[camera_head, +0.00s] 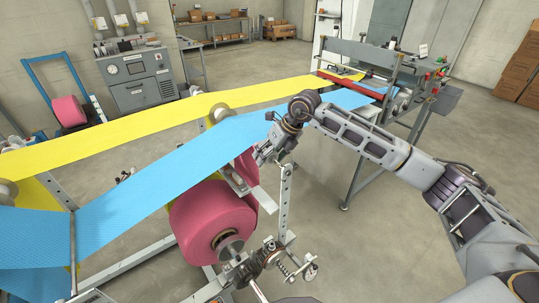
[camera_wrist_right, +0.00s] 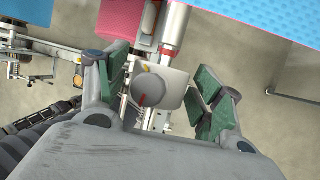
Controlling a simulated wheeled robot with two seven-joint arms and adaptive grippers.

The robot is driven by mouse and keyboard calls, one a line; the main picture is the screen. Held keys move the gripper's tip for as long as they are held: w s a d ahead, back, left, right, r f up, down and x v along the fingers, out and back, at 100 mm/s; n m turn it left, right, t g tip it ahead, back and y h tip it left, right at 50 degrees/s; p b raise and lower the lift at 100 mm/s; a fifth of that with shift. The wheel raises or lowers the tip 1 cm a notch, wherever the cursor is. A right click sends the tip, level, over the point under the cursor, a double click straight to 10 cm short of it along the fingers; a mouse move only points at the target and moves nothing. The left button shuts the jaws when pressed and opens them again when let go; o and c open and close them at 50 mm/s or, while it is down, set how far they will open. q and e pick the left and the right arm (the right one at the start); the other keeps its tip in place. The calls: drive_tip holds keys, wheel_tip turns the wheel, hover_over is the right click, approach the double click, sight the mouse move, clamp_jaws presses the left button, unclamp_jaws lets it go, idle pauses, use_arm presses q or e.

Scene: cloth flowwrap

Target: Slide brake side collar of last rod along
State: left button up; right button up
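My right gripper (camera_head: 268,152) reaches in from the right in the head view, beside the blue web and above the pink roll (camera_head: 205,222). In the right wrist view the fingers of my right gripper (camera_wrist_right: 163,90) are spread, with green pads apart. A grey round end piece with a red mark (camera_wrist_right: 149,87) shows between them, with no clear contact. A grey collar (camera_head: 230,246) sits at the front roll's core. I cannot tell which collar is the brake side one. My left gripper is out of view.
The blue web (camera_head: 150,175) and yellow web (camera_head: 110,120) stretch across the stand towards the machine (camera_head: 375,60) at the back. A spring and gauge mechanism (camera_head: 285,262) stands beside the front roll. An upright perforated post (camera_head: 285,200) is close to my right gripper.

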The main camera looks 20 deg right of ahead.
drive_tip(key=c, duration=1.2)
drive_tip(key=shift+w+a+b, duration=0.25)
drive_tip(key=shift+w+b, duration=0.05)
drive_tip(key=shift+w, duration=0.35)
drive_tip(key=shift+w+a+b, duration=0.2)
drive_tip(key=shift+w+b, duration=0.1)
drive_tip(key=shift+w, duration=0.3)
drive_tip(key=shift+c, duration=0.2)
drive_tip(key=shift+w+a+b, duration=0.2)
drive_tip(key=shift+w+a, duration=0.05)
drive_tip(key=shift+w, duration=0.4)
drive_tip(key=shift+w+a+b, duration=0.2)
drive_tip(key=shift+w+a, duration=0.05)
drive_tip(key=shift+w, duration=0.4)
drive_tip(key=o, duration=1.4)
drive_tip(key=shift+o, duration=0.2)
drive_tip(key=v, duration=1.2)
